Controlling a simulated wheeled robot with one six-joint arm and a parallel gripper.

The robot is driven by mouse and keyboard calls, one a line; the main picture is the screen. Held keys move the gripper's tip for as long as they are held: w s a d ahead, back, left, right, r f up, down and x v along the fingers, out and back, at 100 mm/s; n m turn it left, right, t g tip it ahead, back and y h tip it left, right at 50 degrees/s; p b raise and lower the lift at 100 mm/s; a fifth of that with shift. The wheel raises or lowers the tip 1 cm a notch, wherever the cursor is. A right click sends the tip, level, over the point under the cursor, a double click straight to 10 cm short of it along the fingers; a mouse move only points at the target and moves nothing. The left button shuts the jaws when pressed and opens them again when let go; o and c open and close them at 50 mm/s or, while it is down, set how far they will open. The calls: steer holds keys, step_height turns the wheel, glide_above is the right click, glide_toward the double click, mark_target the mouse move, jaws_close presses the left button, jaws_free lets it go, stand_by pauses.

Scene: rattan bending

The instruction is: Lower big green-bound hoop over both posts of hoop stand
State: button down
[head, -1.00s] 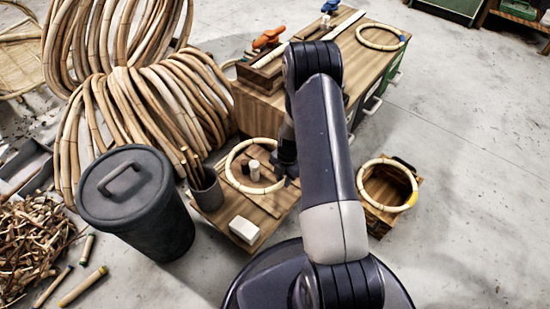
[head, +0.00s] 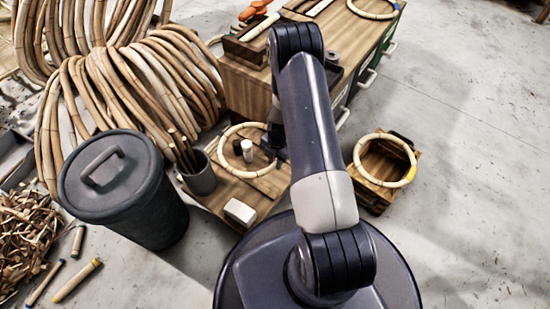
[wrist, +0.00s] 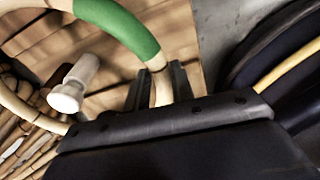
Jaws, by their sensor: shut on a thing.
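My gripper (wrist: 161,88) is shut on the pale rattan of the big hoop, beside its green binding (wrist: 118,27). In the head view the hoop (head: 222,158) looks roughly level above the wooden stand board (head: 213,198) and rings both posts. The white post (head: 247,151) and the darker post (head: 237,147) show inside its outline. The white post (wrist: 75,84) is also inside the curve in the wrist view, clear of the rattan. I cannot tell how far below the post tops the hoop is. My arm hides part of its right side in the head view.
A white block (head: 240,212) and a dark cup of sticks (head: 200,175) are at the board's front and left. A lidded grey bin (head: 125,190) stands left. A wooden cabinet (head: 245,90) is behind. Another hoop (head: 372,182) lies on a crate at right; open floor lies beyond.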

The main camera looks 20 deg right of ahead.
step_height(320, 180, down, 4)
steer(key=b, duration=0.3)
steer(key=shift+f+b, duration=0.35)
steer(key=shift+f, duration=0.95)
steer(key=c, duration=1.1)
jaws_free()
steer(key=r+p, duration=0.1)
steer(key=r, duration=0.2)
steer(key=r+p, duration=0.2)
steer(key=r, duration=0.2)
steer(key=d+r+p, duration=0.1)
steer(key=r, duration=0.2)
steer(key=shift+w+d+r+p, duration=0.1)
steer(key=shift+w+r+p, duration=0.2)
steer(key=shift+r, duration=0.1)
